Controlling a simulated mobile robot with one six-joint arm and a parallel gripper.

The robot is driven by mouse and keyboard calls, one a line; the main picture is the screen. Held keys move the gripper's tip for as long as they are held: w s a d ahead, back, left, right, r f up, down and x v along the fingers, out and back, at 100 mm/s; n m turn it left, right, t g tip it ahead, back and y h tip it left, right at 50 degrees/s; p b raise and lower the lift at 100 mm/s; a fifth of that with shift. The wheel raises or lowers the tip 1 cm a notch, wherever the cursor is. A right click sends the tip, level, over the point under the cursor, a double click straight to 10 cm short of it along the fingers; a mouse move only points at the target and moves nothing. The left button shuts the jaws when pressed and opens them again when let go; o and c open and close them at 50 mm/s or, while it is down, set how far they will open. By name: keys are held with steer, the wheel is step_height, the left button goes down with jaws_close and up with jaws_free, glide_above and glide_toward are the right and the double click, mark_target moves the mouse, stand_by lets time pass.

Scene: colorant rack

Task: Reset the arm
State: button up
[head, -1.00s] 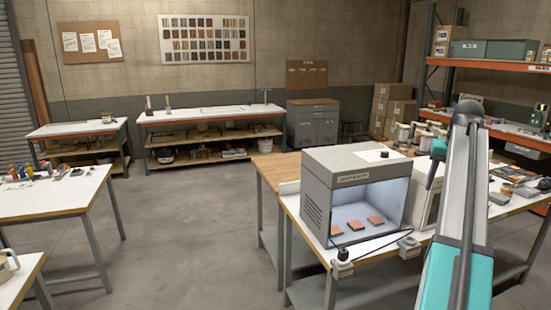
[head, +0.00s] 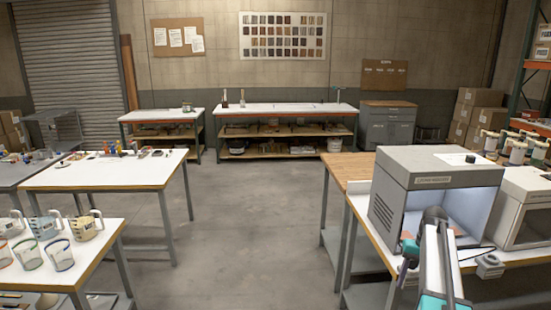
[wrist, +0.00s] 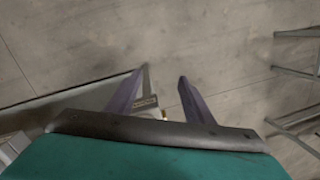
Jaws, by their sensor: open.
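My gripper (wrist: 160,82) shows in the wrist view with its two purple-grey fingers spread apart and nothing between them. Beyond the fingers is mostly bare concrete floor, with a table edge at the left. In the head view my arm (head: 437,262) is at the lower right, in front of the grey light booth (head: 440,178), and covers part of its opening. I cannot make out the fingers clearly in the head view.
The booth stands on a white-topped bench (head: 357,208) beside a second grey box (head: 528,215). Tables at the left hold jugs and cups (head: 60,254) and small bottles. The floor (head: 245,240) between is clear. Shelved benches line the back wall.

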steer(key=s+a+f+n+g+b, duration=0.1)
steer(key=s+a+f, duration=0.3)
steer(key=a+f, duration=0.5)
steer(key=s+a+f+n+g+b, duration=0.1)
steer(key=s+a+f+g, duration=0.1)
steer(key=s+a+f, duration=0.55)
steer(key=s+a+f+n+g+b, duration=0.1)
steer(key=a+f, duration=0.8)
steer(key=f, duration=0.5)
steer(key=s+a+f+b, duration=0.1)
steer(key=s+a+f, duration=0.2)
steer(key=s, duration=0.5)
steer(key=s+a+f+n+h+b, duration=0.1)
steer(key=s+a+f, duration=0.2)
steer(key=s+f, duration=0.3)
steer(key=s+a+f+g, duration=0.1)
steer(key=s+a+f, duration=0.2)
steer(key=s, duration=0.9)
steer(key=shift+f+n+b, duration=0.3)
steer(key=shift+f+b, duration=0.1)
steer(key=shift+f, duration=0.7)
steer(key=shift+a, duration=0.1)
